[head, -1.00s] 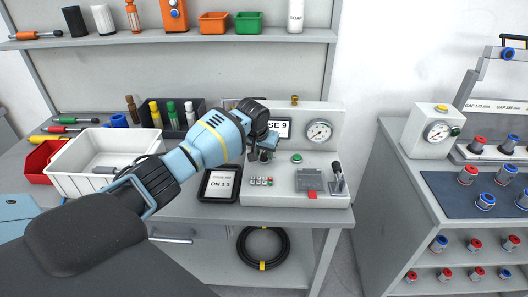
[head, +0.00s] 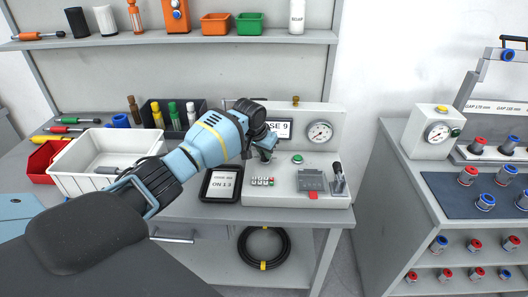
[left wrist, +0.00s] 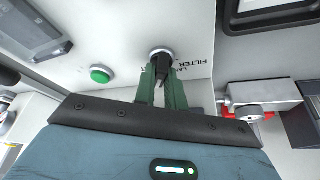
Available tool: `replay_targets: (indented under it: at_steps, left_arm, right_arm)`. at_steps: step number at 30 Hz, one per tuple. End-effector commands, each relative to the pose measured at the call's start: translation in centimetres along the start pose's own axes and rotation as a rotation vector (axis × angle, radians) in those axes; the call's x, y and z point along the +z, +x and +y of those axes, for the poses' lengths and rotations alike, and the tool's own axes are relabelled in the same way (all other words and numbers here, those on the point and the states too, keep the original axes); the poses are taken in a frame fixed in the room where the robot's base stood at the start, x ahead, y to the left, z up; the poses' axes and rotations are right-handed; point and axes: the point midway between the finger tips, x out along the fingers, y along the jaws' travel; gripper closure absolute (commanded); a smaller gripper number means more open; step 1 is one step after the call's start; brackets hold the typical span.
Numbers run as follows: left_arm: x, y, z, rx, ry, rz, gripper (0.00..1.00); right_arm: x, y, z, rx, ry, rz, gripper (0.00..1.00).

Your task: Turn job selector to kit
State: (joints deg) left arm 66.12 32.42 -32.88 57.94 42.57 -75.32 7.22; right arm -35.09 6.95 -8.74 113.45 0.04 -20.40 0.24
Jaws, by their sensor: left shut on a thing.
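The job selector is a black knob (left wrist: 161,68) with a pale collar on the grey test panel (head: 325,186). In the left wrist view my left gripper (left wrist: 162,88) has its dark green fingers closed on either side of the knob. In the head view the left gripper (head: 265,153) reaches down to the panel's left part and hides most of the knob. Printing beside the knob reads "FILTER", with another word partly hidden. I cannot read a "kit" mark or tell which position the knob points to. My right gripper is in no view.
A white bin (head: 75,190) is farther left. A second bench (head: 395,180) stands right, past a gap.

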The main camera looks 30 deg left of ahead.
Motion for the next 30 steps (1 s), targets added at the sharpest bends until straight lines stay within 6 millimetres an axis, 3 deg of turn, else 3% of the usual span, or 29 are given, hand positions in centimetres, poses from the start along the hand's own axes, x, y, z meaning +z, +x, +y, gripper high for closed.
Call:
replay_targets:
  at_steps: [15, 30]
  left_arm:
    - [0.0, 0.2, -0.2, 0.151, 0.358, -0.002, 1.0]
    - [-0.1, 0.1, -0.3, 0.204, 0.49, 0.0, 1.0]
  right_arm:
    - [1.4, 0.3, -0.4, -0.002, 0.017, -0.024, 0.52]
    - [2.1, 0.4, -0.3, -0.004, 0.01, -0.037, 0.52]
